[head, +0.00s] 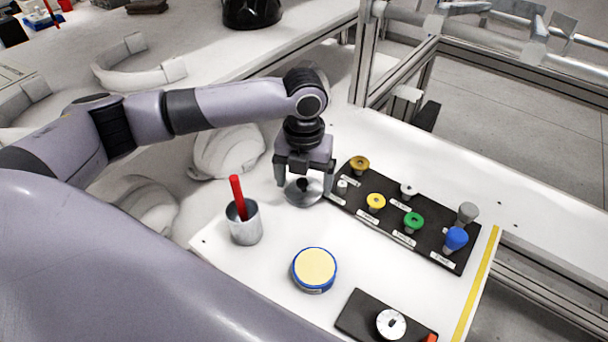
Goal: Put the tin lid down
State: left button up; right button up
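The tin lid (303,196) is a grey metal disc with a small dark knob in its middle. It appears to lie flat on the white table, left of the black board. My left gripper (304,187) points down over it, its two fingers spread wide on either side of the lid and apart from the knob. Whether a fingertip touches the rim is hard to tell. The open blue tin (315,270), with a pale yellow top surface, stands nearer and slightly right. My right gripper is not in view.
A metal cup (245,226) with a red tool stands left of the tin. The black board (388,232) holds several coloured knobs. A smaller dark plate (361,315) with a round dial is in front. White helmet shells (228,150) lie behind. Clear table separates lid and tin.

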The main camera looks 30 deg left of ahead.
aim_at(304, 181)
pick_arm(q)
jog(key=shift+o, duration=0.4)
jog(key=shift+r, duration=0.15)
jog(key=shift+r+b, duration=0.3)
jog(key=shift+r, duration=0.05)
notch_tip(304, 181, up, 12)
jog(key=shift+r, duration=0.15)
